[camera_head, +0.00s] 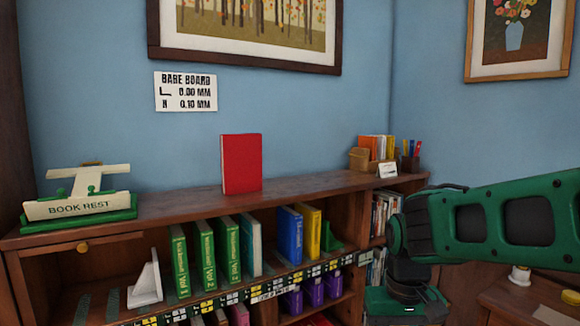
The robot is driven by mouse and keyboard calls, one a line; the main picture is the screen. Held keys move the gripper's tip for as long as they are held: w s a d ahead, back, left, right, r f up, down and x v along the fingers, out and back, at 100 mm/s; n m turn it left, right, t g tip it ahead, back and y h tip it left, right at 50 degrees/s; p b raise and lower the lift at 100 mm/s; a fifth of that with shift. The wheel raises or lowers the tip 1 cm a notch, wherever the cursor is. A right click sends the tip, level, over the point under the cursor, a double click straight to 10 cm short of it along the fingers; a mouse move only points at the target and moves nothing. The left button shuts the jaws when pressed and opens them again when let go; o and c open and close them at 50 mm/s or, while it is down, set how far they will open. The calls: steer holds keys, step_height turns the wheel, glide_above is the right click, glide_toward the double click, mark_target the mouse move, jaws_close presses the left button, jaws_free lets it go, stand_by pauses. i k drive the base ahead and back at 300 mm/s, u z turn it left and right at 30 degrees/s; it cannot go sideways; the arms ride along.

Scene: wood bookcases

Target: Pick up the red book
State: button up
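The red book (242,163) stands upright on the top board of the wooden bookcase (185,205), in front of the blue wall. Nothing touches its sides, and there is open space left and right of it. My green and black arm reaches in from the right edge and bends downward at the lower right, well to the right of the book and nearer to me. My gripper's fingers do not show in this view.
A green and white book rest (82,205) stands left on the top board. A box of small books (360,158) and a pen cup (411,163) stand at its right end. Green books (203,255), a white bookend (146,285) and a blue book (290,236) fill the shelf below.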

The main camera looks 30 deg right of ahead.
mark_target(241, 155)
steer(key=z, duration=0.55)
steer(key=i, duration=1.65)
steer(key=u, duration=0.05)
